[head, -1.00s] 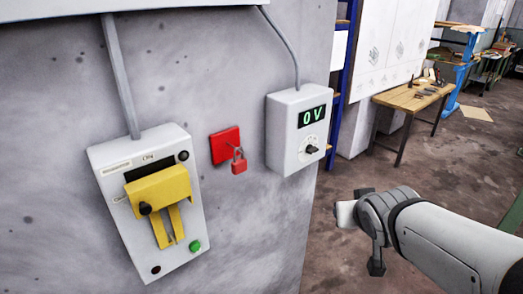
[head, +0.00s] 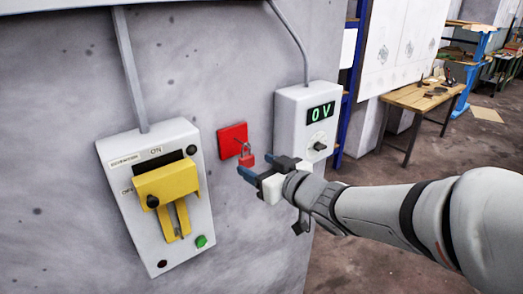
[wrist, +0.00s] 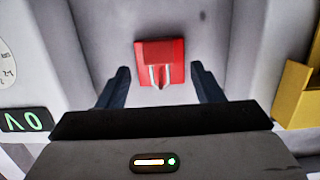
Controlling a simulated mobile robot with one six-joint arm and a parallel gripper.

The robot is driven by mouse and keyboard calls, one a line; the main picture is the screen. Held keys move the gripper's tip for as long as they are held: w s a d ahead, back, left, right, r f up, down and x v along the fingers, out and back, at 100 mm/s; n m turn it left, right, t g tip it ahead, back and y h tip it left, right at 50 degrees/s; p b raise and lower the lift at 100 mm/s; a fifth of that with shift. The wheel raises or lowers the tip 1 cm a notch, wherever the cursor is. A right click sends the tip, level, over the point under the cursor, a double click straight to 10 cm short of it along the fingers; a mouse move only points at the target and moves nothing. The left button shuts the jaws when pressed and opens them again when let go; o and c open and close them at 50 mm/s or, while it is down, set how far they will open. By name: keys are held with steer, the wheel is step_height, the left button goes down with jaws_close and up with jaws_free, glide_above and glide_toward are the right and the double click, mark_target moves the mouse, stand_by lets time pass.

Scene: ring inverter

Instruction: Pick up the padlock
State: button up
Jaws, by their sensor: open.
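The small red padlock (head: 247,160) hangs by its grey shackle from a square red plate (head: 232,139) on the grey wall. My gripper (head: 264,168) is open and empty, its dark fingers pointing at the wall just in front of and to the right of the padlock in the head view. In the wrist view the padlock (wrist: 156,52) shows beyond and between the open fingers (wrist: 160,71), apart from them, with the plate behind it. Padlock and plate are both red, so the padlock's outline is hard to make out there.
A grey box with a yellow handle (head: 168,182) is on the wall to the left. A white meter box (head: 291,103) reading "0V" is close on the right, partly above my gripper. A wooden table (head: 425,96) stands far back.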

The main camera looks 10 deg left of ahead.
mark_target(249, 159)
steer(key=p+x, duration=0.1)
steer(key=x, duration=0.4)
steer(key=shift+w+a, duration=0.2)
steer(key=shift+w, duration=0.15)
steer(key=c, duration=1.2)
steer(key=shift+r, duration=0.1)
